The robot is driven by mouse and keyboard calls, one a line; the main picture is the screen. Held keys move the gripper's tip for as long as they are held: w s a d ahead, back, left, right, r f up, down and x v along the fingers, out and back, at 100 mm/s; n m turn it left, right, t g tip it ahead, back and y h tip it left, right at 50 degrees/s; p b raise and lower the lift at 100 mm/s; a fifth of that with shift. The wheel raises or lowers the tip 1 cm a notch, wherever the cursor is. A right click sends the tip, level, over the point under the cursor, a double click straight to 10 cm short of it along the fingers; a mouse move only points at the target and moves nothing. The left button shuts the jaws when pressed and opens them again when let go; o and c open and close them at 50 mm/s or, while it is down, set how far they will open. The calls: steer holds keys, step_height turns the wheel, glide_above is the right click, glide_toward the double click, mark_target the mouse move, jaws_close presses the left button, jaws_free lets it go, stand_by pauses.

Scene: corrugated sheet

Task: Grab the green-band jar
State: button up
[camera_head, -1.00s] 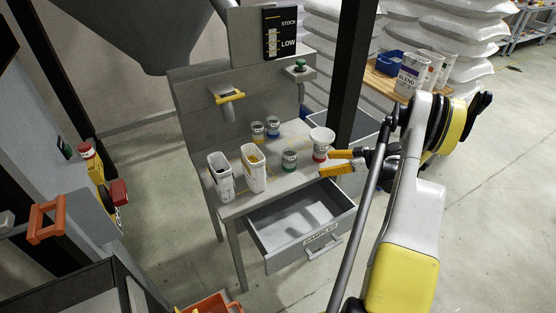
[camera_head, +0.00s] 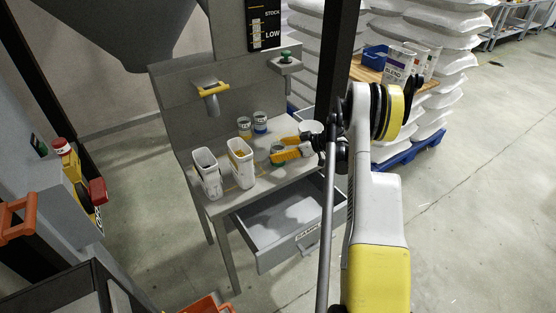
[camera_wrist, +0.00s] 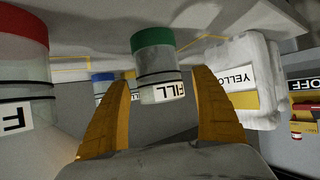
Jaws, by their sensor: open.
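The green-band jar (camera_wrist: 158,72) is a clear jar with a green band and a label reading FILL. It appears upside down in the wrist view, in the gap between my fingertips. In the head view the jar (camera_head: 277,150) stands on the grey bench, partly hidden by the fingers. My gripper (camera_wrist: 163,84) is open, with yellow fingers on either side of the jar's lower-pictured end; I cannot tell whether they touch it. In the head view my gripper (camera_head: 276,151) reaches in from the right, low over the bench.
A red-band jar (camera_wrist: 22,75) stands close beside one finger. A blue-band jar (camera_head: 260,122) and another jar (camera_head: 244,127) stand behind. Two white containers (camera_head: 206,173) (camera_head: 241,160) stand left. An open drawer (camera_head: 290,218) juts out below the bench front.

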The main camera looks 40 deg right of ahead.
steer(key=shift+w+a+f, duration=0.15)
steer(key=shift+w+f, duration=0.1)
steer(key=shift+r, duration=0.1)
steer(key=c, duration=1.4)
steer(key=shift+o, duration=0.2)
